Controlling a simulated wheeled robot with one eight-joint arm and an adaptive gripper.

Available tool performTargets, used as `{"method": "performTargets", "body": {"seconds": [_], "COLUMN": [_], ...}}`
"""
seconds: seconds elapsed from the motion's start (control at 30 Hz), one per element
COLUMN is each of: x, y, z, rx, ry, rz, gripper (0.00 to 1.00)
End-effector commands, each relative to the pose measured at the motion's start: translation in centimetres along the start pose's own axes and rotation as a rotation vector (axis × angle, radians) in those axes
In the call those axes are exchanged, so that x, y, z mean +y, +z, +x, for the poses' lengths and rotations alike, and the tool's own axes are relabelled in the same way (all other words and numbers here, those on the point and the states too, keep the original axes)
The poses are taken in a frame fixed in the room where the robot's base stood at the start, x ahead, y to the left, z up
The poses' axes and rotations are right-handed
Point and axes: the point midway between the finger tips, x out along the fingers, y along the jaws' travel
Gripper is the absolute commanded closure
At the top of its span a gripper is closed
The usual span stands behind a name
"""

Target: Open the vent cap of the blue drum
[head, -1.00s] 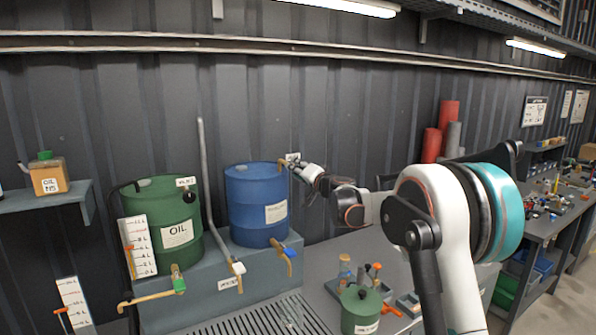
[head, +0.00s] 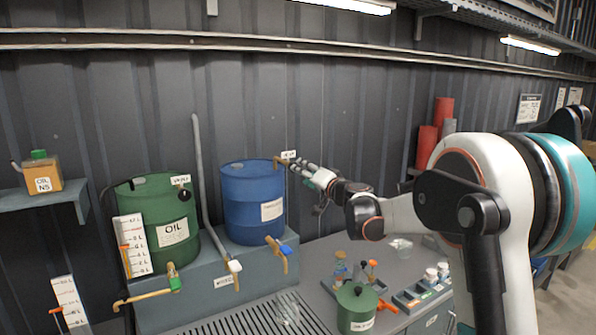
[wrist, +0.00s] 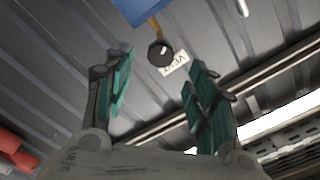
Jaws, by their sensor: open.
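The blue drum (head: 240,205) stands on a grey ledge beside the green oil drum, and its corner shows at the top of the wrist view (wrist: 136,8). A yellow vent pipe (wrist: 154,27) leads from it to a round black vent cap (wrist: 160,53), which appears between my fingers in the wrist view. The small white label (wrist: 176,65) shows beside the cap. My gripper (head: 297,167) is open and empty, just right of the drum's top edge. In the head view I cannot make out the cap itself. Whether my fingers touch it I cannot tell.
A green oil drum (head: 158,236) stands left, with a grey pipe (head: 204,190) between the drums. The corrugated wall (head: 350,100) is close behind. A green can (head: 356,306) and small bottles stand on the bench below my arm.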

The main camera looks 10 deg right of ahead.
Motion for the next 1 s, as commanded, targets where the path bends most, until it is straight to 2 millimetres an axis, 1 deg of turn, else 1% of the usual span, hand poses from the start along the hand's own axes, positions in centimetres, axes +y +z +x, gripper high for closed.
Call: {"method": "performTargets", "body": {"seconds": [0.03, 0.1, 0.23, 0.4, 0.63, 0.73, 0.77, 0.87, 0.97, 1.0], "x": [0.0, 0.0, 0.0, 0.0, 0.0, -0.3, -0.5, -1.5, -2.9, -3.3], "y": [0.0, 0.0, 0.0, 0.0, 0.0, 0.4, 0.7, 2.4, 5.0, 6.2], "z": [-1.0, -2.0, -3.2, -3.8, -3.8, -4.1, -4.3, -5.7, -8.2, -9.3], "rx": [0.001, 0.0, 0.0, 0.0, -0.001, -0.01, -0.017, -0.06, -0.127, -0.157], "ry": [0.001, 0.0, 0.0, 0.0, 0.0, 0.001, 0.001, 0.01, 0.028, 0.038], "rz": [0.0, 0.0, 0.0, 0.0, 0.0, -0.006, -0.01, -0.041, -0.087, -0.108], "gripper": [0.49, 0.49, 0.49, 0.49, 0.49, 0.49, 0.49, 0.49, 0.49, 0.49]}}
